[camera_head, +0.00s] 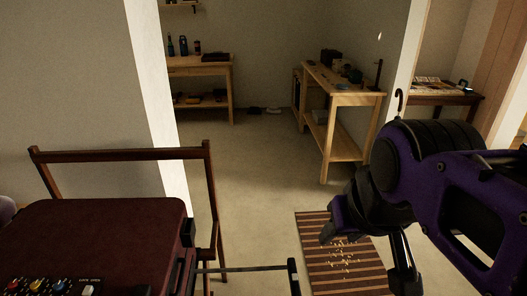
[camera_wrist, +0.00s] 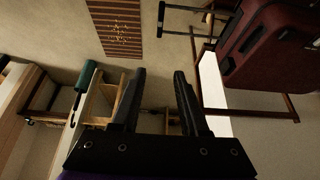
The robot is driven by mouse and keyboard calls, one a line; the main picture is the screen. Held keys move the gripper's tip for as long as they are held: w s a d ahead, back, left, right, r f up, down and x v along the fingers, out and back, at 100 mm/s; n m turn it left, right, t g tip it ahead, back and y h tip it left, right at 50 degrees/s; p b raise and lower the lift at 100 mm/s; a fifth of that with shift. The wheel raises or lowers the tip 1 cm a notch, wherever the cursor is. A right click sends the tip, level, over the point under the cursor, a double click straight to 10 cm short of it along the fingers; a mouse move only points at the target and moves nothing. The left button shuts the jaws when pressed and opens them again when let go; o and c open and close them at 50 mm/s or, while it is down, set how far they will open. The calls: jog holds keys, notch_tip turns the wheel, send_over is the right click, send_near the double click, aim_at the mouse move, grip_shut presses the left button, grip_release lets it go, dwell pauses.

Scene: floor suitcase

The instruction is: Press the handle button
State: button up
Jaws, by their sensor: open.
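The maroon suitcase (camera_head: 95,235) lies at the lower left of the head view, and its body also shows at the upper right of the wrist view (camera_wrist: 265,45). Its pulled-out handle (camera_head: 293,274) has a thin rod and a dark crosswise grip, to the right of the body. The handle also shows at the top of the wrist view (camera_wrist: 161,15). I cannot make out the button on it. My gripper (camera_wrist: 159,75) is open and empty in the wrist view, with its fingertips apart from the handle. In the head view my purple arm is on the right, clear of the handle.
A wooden rack frame (camera_head: 120,151) stands around the suitcase. A striped mat (camera_head: 315,255) with scattered small pale bits lies on the floor. Wooden workbenches (camera_head: 345,99) stand farther back. A white wall edge (camera_head: 155,80) rises behind the rack. The floor between is mostly free.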

jog(key=shift+s, duration=0.25)
grip_shut()
dwell(1.4)
